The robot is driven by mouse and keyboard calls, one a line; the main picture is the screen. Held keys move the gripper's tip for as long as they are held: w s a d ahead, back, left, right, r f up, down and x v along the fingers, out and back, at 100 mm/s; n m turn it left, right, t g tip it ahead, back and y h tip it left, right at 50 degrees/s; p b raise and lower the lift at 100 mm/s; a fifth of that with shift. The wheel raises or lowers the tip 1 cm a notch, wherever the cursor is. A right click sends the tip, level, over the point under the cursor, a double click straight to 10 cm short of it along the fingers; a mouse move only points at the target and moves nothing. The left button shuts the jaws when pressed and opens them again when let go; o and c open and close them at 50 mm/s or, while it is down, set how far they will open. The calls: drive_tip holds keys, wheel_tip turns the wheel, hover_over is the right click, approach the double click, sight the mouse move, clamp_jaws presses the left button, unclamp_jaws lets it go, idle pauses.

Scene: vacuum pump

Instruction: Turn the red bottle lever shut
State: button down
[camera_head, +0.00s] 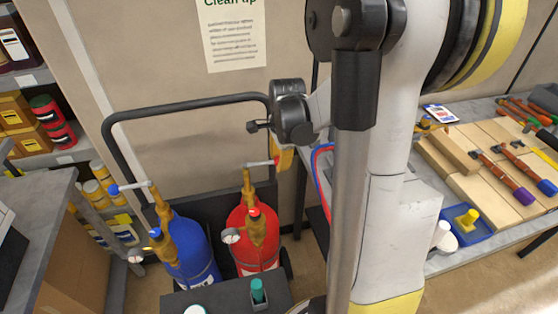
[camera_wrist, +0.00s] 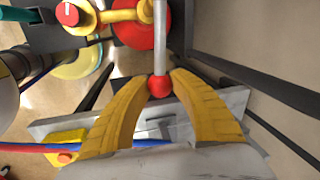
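The red bottle (camera_head: 240,222) stands upright beside the blue bottle (camera_head: 190,255), with a brass valve on top. Its lever (camera_head: 259,163) is a thin grey bar running from the valve to the right, to my gripper (camera_head: 283,158). In the wrist view the lever (camera_wrist: 160,40) comes down from the top and ends in a red ball (camera_wrist: 159,87). The ball lies between the tips of my gripper's two yellow fingers (camera_wrist: 160,78). The fingers are apart, with little room beside the ball; any contact is hard to tell. In the head view the lever's end is hidden at my gripper.
A black cart handle (camera_head: 190,102) arches behind the bottles, close to my gripper. The blue bottle's lever (camera_head: 130,187) points left. A dark box with a green-capped item (camera_head: 258,291) stands in front. A bench with wooden blocks (camera_head: 480,185) is at right.

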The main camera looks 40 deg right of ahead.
drive_tip(key=shift+w+d+n, duration=0.2)
drive_tip(key=shift+w+n, duration=0.2)
drive_tip(key=shift+n, duration=0.2)
drive_tip(key=c, duration=1.1)
unclamp_jaws()
drive_tip(key=shift+r, duration=0.1)
drive_tip(key=r, duration=0.4)
drive_tip(key=s+r, duration=0.1)
drive_tip(key=r, duration=0.2)
drive_tip(key=s+r, duration=0.1)
drive_tip(key=r, duration=0.3)
drive_tip(key=shift+s+a+r, duration=0.1)
drive_tip(key=shift+a+r, duration=0.15)
drive_tip(key=shift+r, duration=0.1)
